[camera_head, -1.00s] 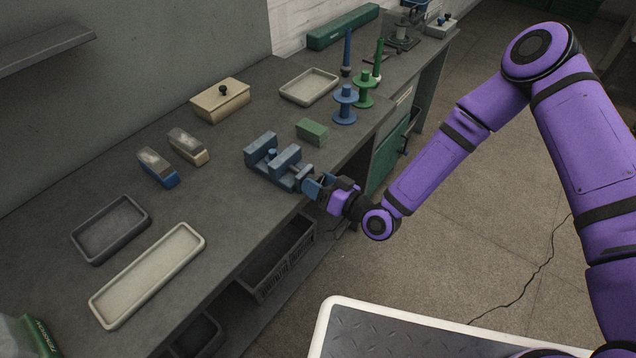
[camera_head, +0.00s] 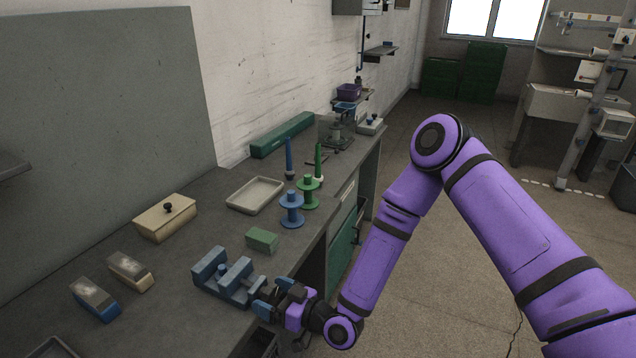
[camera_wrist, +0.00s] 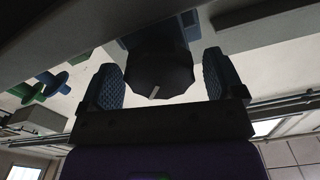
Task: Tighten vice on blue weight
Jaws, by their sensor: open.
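The blue-grey vice (camera_head: 240,285) sits at the bench's front edge in the head view, its two jaws apart from each other. A small blue top (camera_head: 222,268), seemingly the blue weight, shows between the jaws; most of it is hidden, and I cannot tell whether both jaws touch it. My gripper (camera_head: 271,297) is at the vice's front end. In the wrist view my gripper (camera_wrist: 161,75) is open, with its ribbed fingers on either side of a dark round knob (camera_wrist: 160,75) with a pale mark. Gaps show between the knob and both fingers.
A green block (camera_head: 262,240) lies just behind the vice. Blue (camera_head: 291,210) and green (camera_head: 308,192) spools stand farther back, near a pale tray (camera_head: 255,195). A lidded box (camera_head: 165,217) and two brush-like blocks (camera_head: 95,299) are left. Open floor lies right of the bench.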

